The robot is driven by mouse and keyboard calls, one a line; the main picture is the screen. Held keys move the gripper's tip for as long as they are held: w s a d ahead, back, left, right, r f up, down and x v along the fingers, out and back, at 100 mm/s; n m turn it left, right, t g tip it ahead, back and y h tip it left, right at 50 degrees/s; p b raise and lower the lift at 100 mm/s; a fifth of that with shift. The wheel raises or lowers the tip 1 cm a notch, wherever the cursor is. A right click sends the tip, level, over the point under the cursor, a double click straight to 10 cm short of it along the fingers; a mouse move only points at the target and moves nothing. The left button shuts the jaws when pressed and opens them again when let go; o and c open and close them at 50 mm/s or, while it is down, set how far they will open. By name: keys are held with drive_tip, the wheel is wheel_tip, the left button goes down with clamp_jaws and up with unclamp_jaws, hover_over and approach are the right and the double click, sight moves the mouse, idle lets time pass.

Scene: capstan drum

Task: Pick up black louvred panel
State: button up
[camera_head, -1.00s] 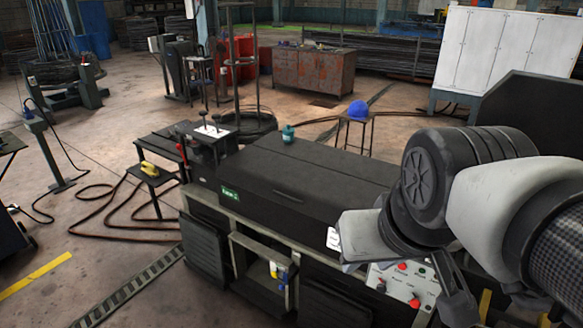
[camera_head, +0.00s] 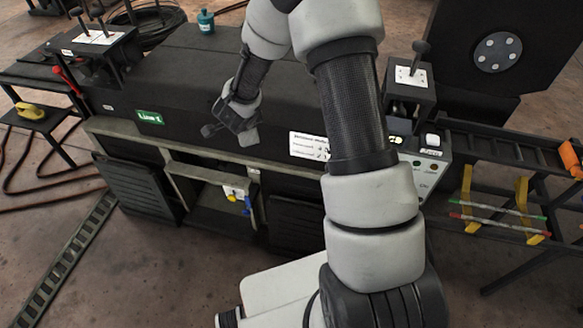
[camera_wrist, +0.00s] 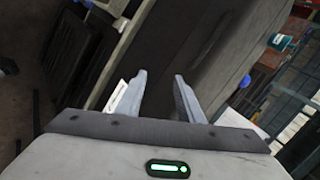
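Two black louvred panels show in the head view on the front of the black machine: one (camera_head: 140,186) at the left below the pale frame, the other (camera_head: 290,208) to the right of the open bay, partly behind my arm. My gripper (camera_head: 228,132) is in front of the machine's upper front face, above the open bay and apart from both panels. In the wrist view my gripper's two fingers (camera_wrist: 158,82) are spread with nothing between them.
The machine's open bay (camera_head: 205,188) holds a small yellow and blue item. A control box (camera_head: 430,150) with buttons and a lever stands at the right. A rack (camera_head: 500,215) with yellow brackets is further right.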

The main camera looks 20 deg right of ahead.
drive_tip(key=s+d+f+m+g+h+b, duration=0.1)
drive_tip(key=s+d+f+m, duration=0.15)
drive_tip(key=f, duration=0.55)
drive_tip(key=s+d+f+m+g+h+b, duration=0.1)
drive_tip(key=s+f+m+g+h, duration=0.15)
drive_tip(key=f, duration=0.45)
drive_tip(key=m+g+h+b, duration=0.1)
drive_tip(key=m+g+b, duration=0.1)
approach(310, 204)
drive_tip(key=shift+b+x, duration=1.95)
drive_tip(key=shift+x, duration=2.15)
drive_tip(key=shift+a, duration=0.1)
drive_tip(key=shift+s, duration=0.1)
clamp_jaws()
drive_tip(key=shift+r, duration=0.1)
